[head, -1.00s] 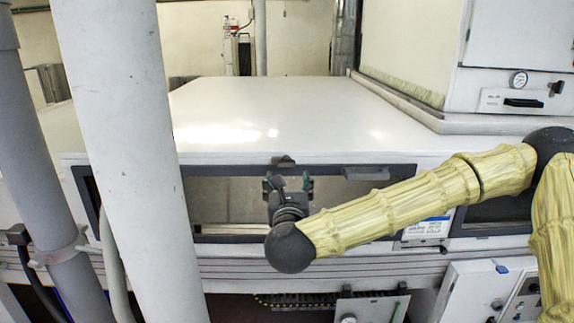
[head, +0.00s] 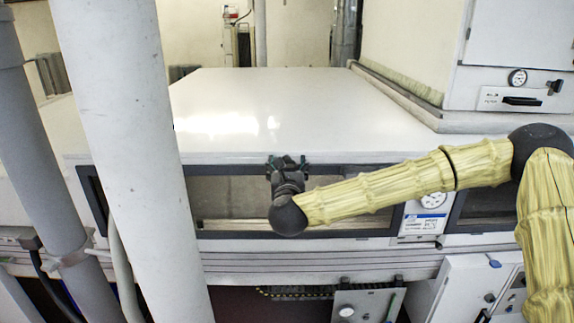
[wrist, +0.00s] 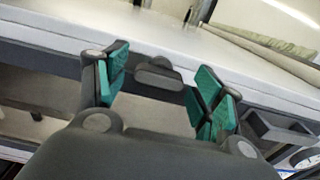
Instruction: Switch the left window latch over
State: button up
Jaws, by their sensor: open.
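The window latch, a dark grey tab, shows in the wrist view (wrist: 158,74) on the top edge of the dark window frame (wrist: 45,58). In the head view it is hidden behind my gripper. The left window (head: 225,190) lies in the front of the white housing. My gripper (head: 288,163) is at the top of this window. In the wrist view my gripper (wrist: 163,64) is open and empty, its green-padded fingers on either side of the latch. I see gaps between latch and pads; whether anything touches is unclear.
A thick pale pipe (head: 125,150) stands before the window's left part. The white housing top (head: 290,105) is clear. A gauge panel (head: 425,220) is right of the window.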

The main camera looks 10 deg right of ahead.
jog(key=c, duration=1.1)
jog(key=shift+f+n+b, duration=0.15)
jog(key=shift+n+b, duration=0.15)
jog(key=shift+b, duration=0.15)
jog(key=n+b, duration=0.2)
jog(key=b, duration=0.1)
jog(key=shift+n, duration=0.3)
jog(key=n+b, duration=0.3)
jog(key=n, duration=0.2)
jog(key=shift+b, duration=0.3)
jog(key=n+b, duration=0.1)
jog(key=n, duration=0.4)
jog(key=shift+b, duration=0.4)
jog(key=shift+n+b, duration=0.4)
jog(key=shift+n, duration=1.9)
